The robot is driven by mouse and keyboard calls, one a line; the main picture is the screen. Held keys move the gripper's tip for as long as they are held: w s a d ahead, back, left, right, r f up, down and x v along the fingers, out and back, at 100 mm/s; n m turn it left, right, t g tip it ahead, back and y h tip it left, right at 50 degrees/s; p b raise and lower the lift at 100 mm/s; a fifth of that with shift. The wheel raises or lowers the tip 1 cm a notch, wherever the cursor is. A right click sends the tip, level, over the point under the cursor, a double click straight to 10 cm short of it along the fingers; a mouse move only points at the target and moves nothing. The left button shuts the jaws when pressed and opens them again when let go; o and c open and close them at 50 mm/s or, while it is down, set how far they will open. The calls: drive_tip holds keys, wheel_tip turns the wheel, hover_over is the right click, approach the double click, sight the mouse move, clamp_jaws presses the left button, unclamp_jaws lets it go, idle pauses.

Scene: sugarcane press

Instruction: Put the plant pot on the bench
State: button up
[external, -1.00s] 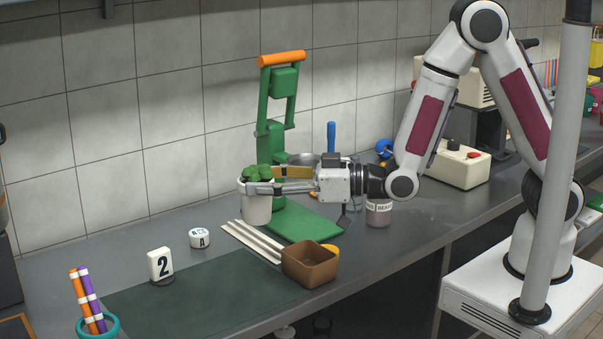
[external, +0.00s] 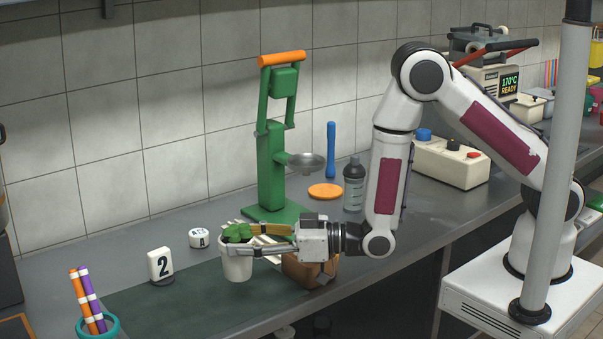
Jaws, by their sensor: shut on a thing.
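The plant pot (external: 236,266) is a white cup-shaped pot with a green leafy plant (external: 238,233) in it. My gripper (external: 258,242) is shut on the pot from the right and holds it upright. The pot is over the dark green mat on the grey bench (external: 420,205). I cannot tell whether its base touches the mat or hangs just above it. My gripper and wrist partly hide the brown box and the white sticks behind.
The green press (external: 271,170) stands behind my gripper. A brown box (external: 305,272) is just under my wrist. A number 2 sign (external: 160,264), a white round block (external: 199,238) and a teal cup of sticks (external: 97,325) are to the left. The mat (external: 180,300) is clear at front left.

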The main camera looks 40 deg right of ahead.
sight(233, 271)
drive_tip(key=shift+a+f, duration=0.65)
drive_tip(key=shift+f, duration=0.2)
drive_tip(key=shift+w+a+r, duration=0.15)
drive_tip(key=shift+a+r, duration=0.1)
drive_tip(key=shift+w+a+r, duration=0.1)
drive_tip(key=shift+a+r, duration=0.05)
drive_tip(key=shift+r, duration=0.6)
drive_tip(key=shift+w+a+r, duration=0.1)
drive_tip(key=shift+a+r, duration=0.05)
drive_tip(key=shift+r, duration=0.65)
drive_tip(key=shift+w+a+r, duration=0.1)
drive_tip(key=shift+a+r, duration=0.05)
drive_tip(key=shift+r, duration=0.6)
drive_tip(key=shift+f, duration=0.1)
drive_tip(key=shift+f, duration=2.85)
drive_tip(key=shift+f, duration=0.1)
drive_tip(key=shift+f, duration=1.95)
drive_tip(key=shift+f, duration=0.1)
